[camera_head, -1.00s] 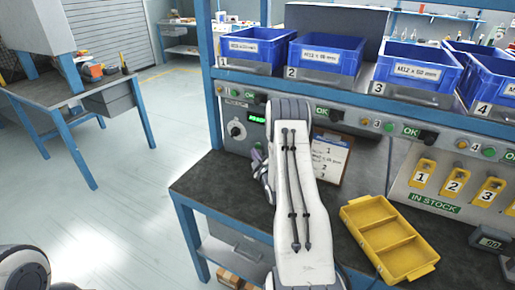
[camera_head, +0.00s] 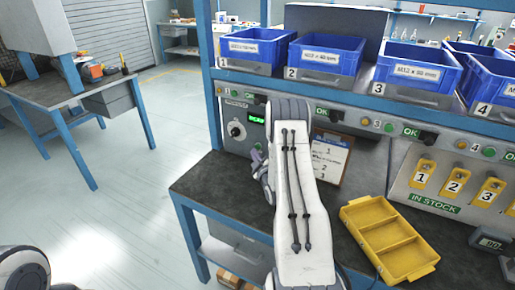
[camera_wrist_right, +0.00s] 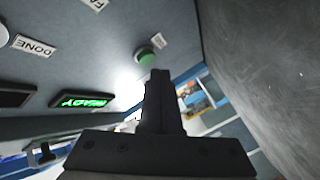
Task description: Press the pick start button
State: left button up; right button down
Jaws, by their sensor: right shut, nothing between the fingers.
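A round green button (camera_wrist_right: 147,57) sits on the grey panel in the right wrist view, with a small label beside it that I cannot read. My right gripper (camera_wrist_right: 158,78) is shut and empty, its fingertips just below the button in that picture; I cannot tell whether they touch it. In the head view the right gripper (camera_head: 257,160) is partly hidden behind my white forearm, close to the control panel (camera_head: 241,109). A green lit display reading READY (camera_wrist_right: 84,101) is on the panel. The left gripper is out of view.
A clipboard (camera_head: 330,158) stands right of my arm. A yellow divided tray (camera_head: 388,238) lies on the dark bench (camera_head: 215,190). Blue bins (camera_head: 328,57) line the shelf above. The bench's left end is clear.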

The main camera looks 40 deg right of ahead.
jog(key=shift+d, duration=0.15)
dwell(0.7)
jog(key=shift+w+d+b, duration=0.15)
jog(key=shift+d+b, duration=0.1)
jog(key=shift+b, duration=0.05)
jog(key=shift+w+d, duration=0.15)
jog(key=shift+d, duration=0.2)
dwell(0.7)
jog(key=shift+a, duration=0.1)
jog(key=shift+s+a+b, duration=0.3)
jog(key=shift+a, duration=0.35)
jog(key=shift+s+a, duration=0.3)
jog(key=shift+a, duration=0.45)
jog(key=shift+s+a, duration=0.35)
jog(key=shift+a, duration=0.45)
jog(key=shift+s+a, duration=0.3)
jog(key=shift+a, duration=0.45)
